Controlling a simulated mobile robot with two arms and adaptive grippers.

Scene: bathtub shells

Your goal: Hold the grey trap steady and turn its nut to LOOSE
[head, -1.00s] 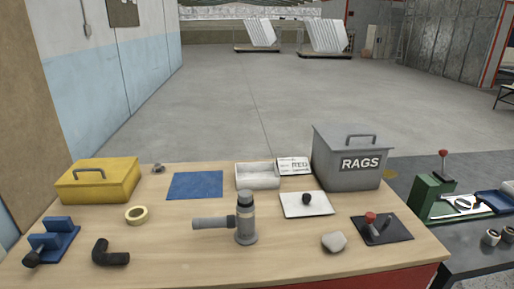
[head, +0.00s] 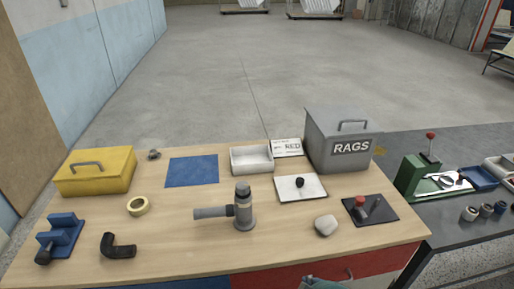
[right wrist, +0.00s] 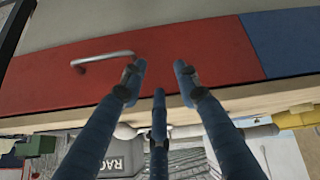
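The grey trap (head: 243,212) stands upright on the wooden bench, near the middle in the head view. A horizontal grey pipe (head: 210,212) runs from it to the left, with a darker ring where the two meet. I cannot tell for sure which ring is the nut, and no LOOSE mark is readable. My right gripper (right wrist: 160,76) is open and empty in the right wrist view, its blue fingers spread before the red drawer front, below the bench top and apart from the trap. My left gripper is in neither view.
The bench (head: 180,245) also holds a yellow box (head: 97,176), a tape roll (head: 138,206), a black elbow (head: 117,247), a blue fixture (head: 61,238), a pale stone-like lump (head: 326,225), a dark plate with a red knob (head: 372,212) and a grey RAGS bin (head: 345,145). Bare wood surrounds the trap.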

